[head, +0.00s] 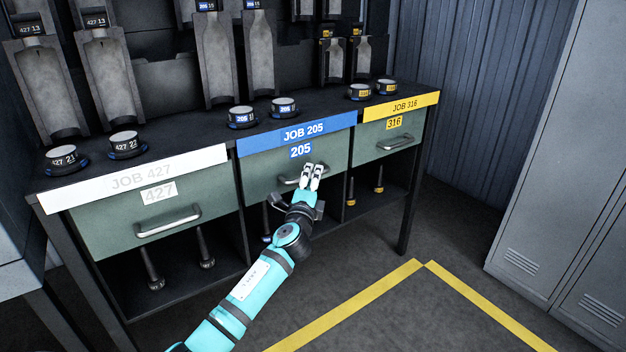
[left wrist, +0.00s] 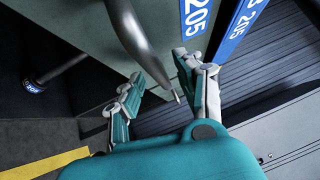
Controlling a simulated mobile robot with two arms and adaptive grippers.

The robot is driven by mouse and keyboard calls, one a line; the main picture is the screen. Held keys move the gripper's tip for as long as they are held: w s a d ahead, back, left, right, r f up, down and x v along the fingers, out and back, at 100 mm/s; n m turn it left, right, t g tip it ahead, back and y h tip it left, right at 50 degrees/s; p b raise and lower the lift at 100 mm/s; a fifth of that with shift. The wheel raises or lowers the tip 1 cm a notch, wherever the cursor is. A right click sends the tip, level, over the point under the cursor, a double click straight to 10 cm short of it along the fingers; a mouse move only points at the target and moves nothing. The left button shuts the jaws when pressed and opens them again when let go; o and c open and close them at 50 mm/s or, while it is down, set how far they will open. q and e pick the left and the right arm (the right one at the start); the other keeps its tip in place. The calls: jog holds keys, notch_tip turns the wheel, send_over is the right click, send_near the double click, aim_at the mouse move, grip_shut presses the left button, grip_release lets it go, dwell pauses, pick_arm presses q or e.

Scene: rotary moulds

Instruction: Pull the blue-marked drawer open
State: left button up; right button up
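The blue-marked drawer (head: 262,173) is the middle green drawer under the blue JOB 205 strip (head: 297,134), with a blue 205 label on its front. It looks closed. Its grey bar handle (head: 287,181) is partly hidden behind my left gripper (head: 312,170). In the left wrist view the handle (left wrist: 137,38) runs down from the top between the two spread fingers (left wrist: 160,70). The fingers stand apart, one on each side of the bar, with visible gaps. My right gripper is in neither view.
A white JOB 427 drawer (head: 105,226) is at left and a yellow JOB 316 drawer (head: 370,143) at right. Round pucks stand on the bench top. Grey lockers (head: 545,150) stand at right. The floor (head: 400,310) before the bench is clear, with yellow lines.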

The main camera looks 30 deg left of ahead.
pick_arm(q)
jog(key=shift+x, duration=0.8)
jog(key=shift+c, duration=0.4)
grip_shut()
